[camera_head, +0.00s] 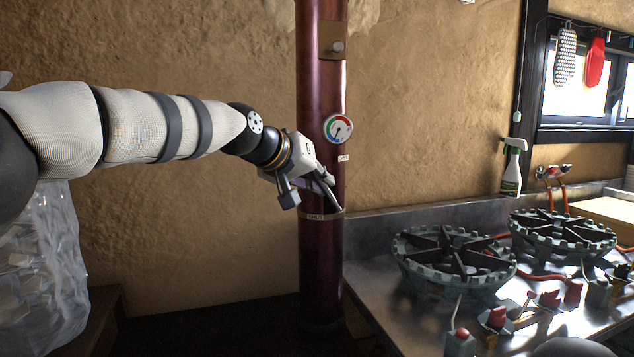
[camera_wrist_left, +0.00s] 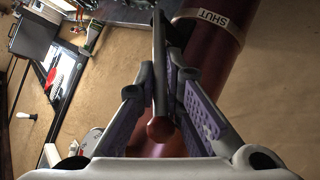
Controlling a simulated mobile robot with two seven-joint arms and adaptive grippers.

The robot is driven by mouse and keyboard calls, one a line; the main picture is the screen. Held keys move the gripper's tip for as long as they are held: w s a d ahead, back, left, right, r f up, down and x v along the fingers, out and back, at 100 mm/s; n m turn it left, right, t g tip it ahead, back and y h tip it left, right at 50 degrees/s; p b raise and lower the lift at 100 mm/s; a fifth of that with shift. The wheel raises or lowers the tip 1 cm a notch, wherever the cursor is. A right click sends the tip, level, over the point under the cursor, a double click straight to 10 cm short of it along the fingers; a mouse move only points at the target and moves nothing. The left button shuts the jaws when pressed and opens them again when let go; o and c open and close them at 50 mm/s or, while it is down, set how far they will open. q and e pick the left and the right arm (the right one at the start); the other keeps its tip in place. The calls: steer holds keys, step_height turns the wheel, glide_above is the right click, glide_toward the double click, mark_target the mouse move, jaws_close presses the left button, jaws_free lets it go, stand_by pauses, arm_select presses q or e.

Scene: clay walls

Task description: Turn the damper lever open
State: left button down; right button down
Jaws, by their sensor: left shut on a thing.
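A dark red flue pipe (camera_head: 322,270) stands upright against the clay wall. It carries a small OPEN label (camera_head: 344,157) and, lower, a band with a SHUT label (camera_head: 316,217). My left gripper (camera_head: 327,186) is at the pipe, between the heights of these labels. In the left wrist view, its purple-padded fingers (camera_wrist_left: 163,88) are shut on the damper lever, a dark bar with a reddish-brown knob (camera_wrist_left: 160,129). The SHUT label also shows there (camera_wrist_left: 212,19), near the lever's far end. In the head view the gripper hides most of the lever. My right gripper is not in view.
A round gauge (camera_head: 338,128) is on the pipe above the gripper. To the right, a metal counter (camera_head: 375,290) holds two burners, one nearer (camera_head: 455,262) and one farther (camera_head: 562,236), and a spray bottle (camera_head: 513,168). Bare wall lies left of the pipe.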

arm_select(q)
steer(key=shift+d+r, duration=0.15)
steer(key=shift+r, duration=0.05)
stand_by(0.3)
steer(key=c, duration=1.7)
jaws_free()
steer(key=shift+f, duration=0.1)
